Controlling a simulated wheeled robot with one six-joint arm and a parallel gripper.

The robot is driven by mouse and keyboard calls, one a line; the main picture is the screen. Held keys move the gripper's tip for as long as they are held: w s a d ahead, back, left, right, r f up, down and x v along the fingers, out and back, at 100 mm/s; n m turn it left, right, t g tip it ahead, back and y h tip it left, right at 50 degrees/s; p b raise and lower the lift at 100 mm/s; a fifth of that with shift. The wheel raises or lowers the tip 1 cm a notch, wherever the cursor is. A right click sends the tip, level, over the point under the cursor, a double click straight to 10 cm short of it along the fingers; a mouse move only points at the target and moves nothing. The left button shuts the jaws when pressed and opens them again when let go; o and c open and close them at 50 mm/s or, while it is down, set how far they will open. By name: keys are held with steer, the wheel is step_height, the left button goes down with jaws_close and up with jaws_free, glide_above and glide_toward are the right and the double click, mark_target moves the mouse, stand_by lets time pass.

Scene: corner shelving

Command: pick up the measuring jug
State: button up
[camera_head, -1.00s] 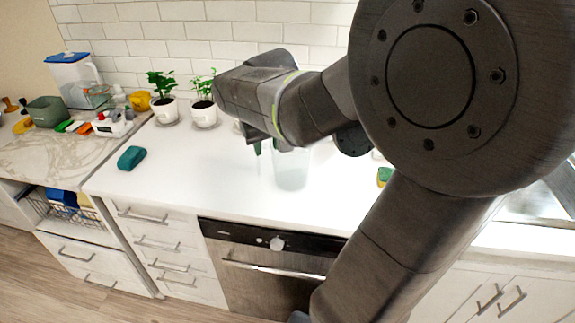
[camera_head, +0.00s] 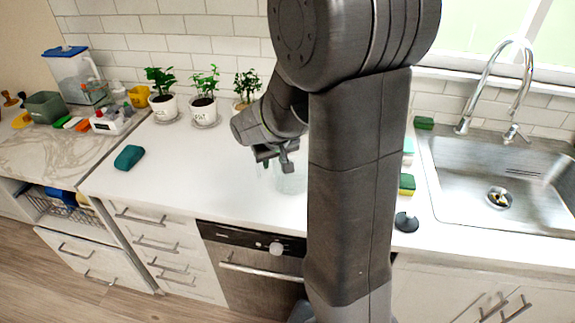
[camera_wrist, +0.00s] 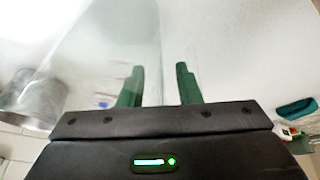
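The measuring jug (camera_head: 291,182) is clear and see-through. It stands on the white counter in the head view, partly hidden behind my arm. My gripper (camera_head: 275,158) is at the jug's upper left, close to it. In the wrist view the two green fingers of my gripper (camera_wrist: 159,72) are apart. A clear surface of the jug (camera_wrist: 105,48) fills the upper left there and reaches toward the fingers. I cannot tell whether the fingers touch it or straddle its wall.
Potted plants (camera_head: 203,108) stand along the back wall. A teal sponge (camera_head: 129,157) lies on the left of the counter. The sink (camera_head: 500,185) and a green-yellow sponge (camera_head: 407,184) are on the right. The counter's front left is clear.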

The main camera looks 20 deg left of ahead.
steer(key=shift+w+a+f, duration=0.1)
steer(key=shift+w+f, duration=0.05)
steer(key=shift+f, duration=0.3)
jaws_close()
